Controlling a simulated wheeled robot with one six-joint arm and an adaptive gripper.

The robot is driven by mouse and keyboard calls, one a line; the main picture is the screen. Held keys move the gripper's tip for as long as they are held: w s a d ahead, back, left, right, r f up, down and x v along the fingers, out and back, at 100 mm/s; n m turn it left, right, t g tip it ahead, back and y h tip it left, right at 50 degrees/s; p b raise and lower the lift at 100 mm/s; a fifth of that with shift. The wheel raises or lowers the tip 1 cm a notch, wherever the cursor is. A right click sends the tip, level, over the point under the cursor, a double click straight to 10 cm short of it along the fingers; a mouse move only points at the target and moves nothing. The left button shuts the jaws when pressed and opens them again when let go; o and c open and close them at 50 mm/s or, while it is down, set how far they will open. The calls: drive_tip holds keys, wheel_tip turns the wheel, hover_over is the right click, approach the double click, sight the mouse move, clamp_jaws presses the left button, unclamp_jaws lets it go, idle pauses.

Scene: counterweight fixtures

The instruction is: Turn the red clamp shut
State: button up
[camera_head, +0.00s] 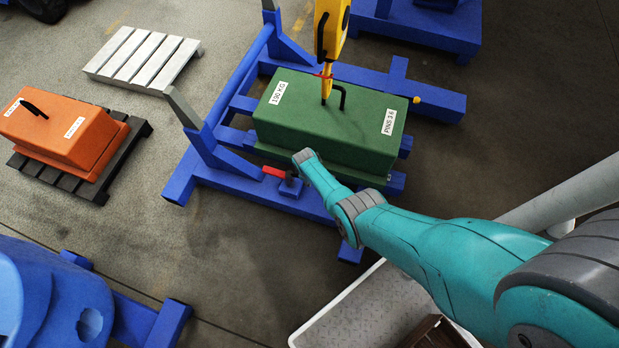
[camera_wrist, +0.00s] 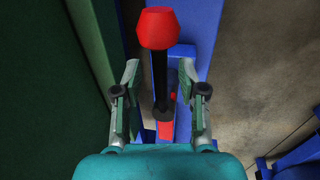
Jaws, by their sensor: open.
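The red clamp handle (camera_head: 274,172) sticks out to the left from a small blue mount (camera_head: 291,188) on the blue frame (camera_head: 240,180), beside the green counterweight (camera_head: 320,130). In the wrist view the clamp's red knob (camera_wrist: 157,28) is at the top, on a black lever running down between my fingers. A small red part (camera_wrist: 166,130) shows lower down. My gripper (camera_wrist: 160,75) is open, with one finger on each side of the lever and a gap on both sides. In the head view the fingers are hidden behind my arm's end.
The green counterweight's side (camera_wrist: 45,90) rises close on the left of my gripper in the wrist view. A yellow hoist hook (camera_head: 328,50) hangs at the counterweight's handle. An orange counterweight (camera_head: 60,135) sits on a dark pallet at left.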

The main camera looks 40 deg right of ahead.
clamp_jaws()
